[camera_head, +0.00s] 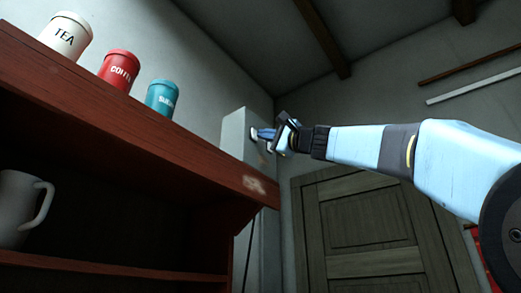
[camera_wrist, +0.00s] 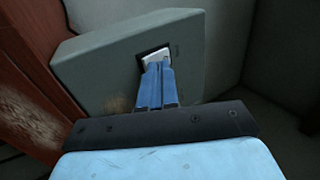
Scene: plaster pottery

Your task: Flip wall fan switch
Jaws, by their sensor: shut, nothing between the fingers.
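The wall fan switch is a grey box (camera_head: 235,132) on the wall, just past the right end of the red wooden shelf. In the wrist view the box (camera_wrist: 95,70) fills the upper middle, with a small dark-framed white switch (camera_wrist: 155,55) on its face. My gripper (camera_head: 256,133) reaches in from the right and is shut, with no object held. In the wrist view its blue fingers (camera_wrist: 155,70) overlap the lower part of the switch. They look to be at or against it, but I cannot tell whether they touch. The fingers partly hide the switch.
The red shelf (camera_head: 130,115) runs close to the box on the left. White, red and teal canisters (camera_head: 162,97) stand on top, and a white mug (camera_head: 18,210) sits below. A wooden door (camera_head: 370,235) is behind, below my arm. Space right of the box looks clear.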

